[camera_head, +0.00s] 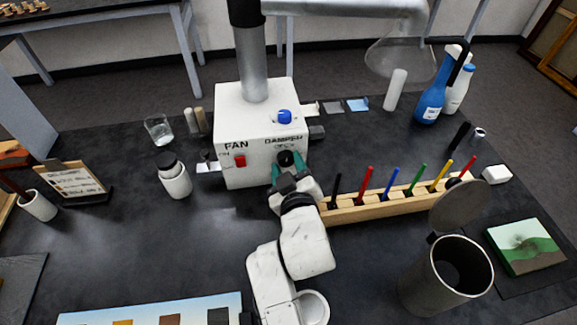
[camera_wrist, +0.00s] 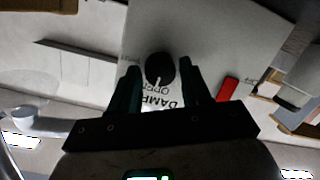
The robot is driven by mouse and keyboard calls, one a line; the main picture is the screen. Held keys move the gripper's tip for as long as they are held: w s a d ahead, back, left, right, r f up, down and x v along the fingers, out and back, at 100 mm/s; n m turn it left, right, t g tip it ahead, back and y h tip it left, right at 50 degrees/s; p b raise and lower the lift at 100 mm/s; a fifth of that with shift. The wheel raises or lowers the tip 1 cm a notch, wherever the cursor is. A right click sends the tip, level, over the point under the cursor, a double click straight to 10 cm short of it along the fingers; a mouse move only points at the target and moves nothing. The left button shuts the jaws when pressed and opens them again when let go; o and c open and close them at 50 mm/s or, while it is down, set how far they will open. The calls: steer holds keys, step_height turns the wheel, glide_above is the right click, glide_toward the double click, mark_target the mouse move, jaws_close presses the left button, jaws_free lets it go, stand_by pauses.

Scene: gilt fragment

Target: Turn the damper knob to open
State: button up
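The damper knob (camera_head: 285,158) is a black round knob on the front of a white box (camera_head: 229,113), below the printed word DAMPER. In the wrist view the knob (camera_wrist: 160,69) shows a white pointer line and sits between the tips of my gripper. My gripper (camera_head: 289,168) has green fingers, spread one on each side of the knob. In the wrist view my gripper (camera_wrist: 160,82) is open, with a gap visible beside the knob on at least the left. A red FAN switch (camera_head: 240,161) is left of the knob.
A blue button (camera_head: 284,117) is on the box top. A white bottle (camera_head: 174,176) stands left of the box. A wooden rack (camera_head: 385,203) with several coloured sticks lies close to the right of my gripper. A metal bin (camera_head: 447,278) stands front right.

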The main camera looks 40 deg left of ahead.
steer(key=shift+o, duration=1.3)
steer(key=v, duration=1)
steer(key=shift+s+d, duration=0.25)
steer(key=shift+d, duration=0.05)
steer(key=shift+r, duration=0.1)
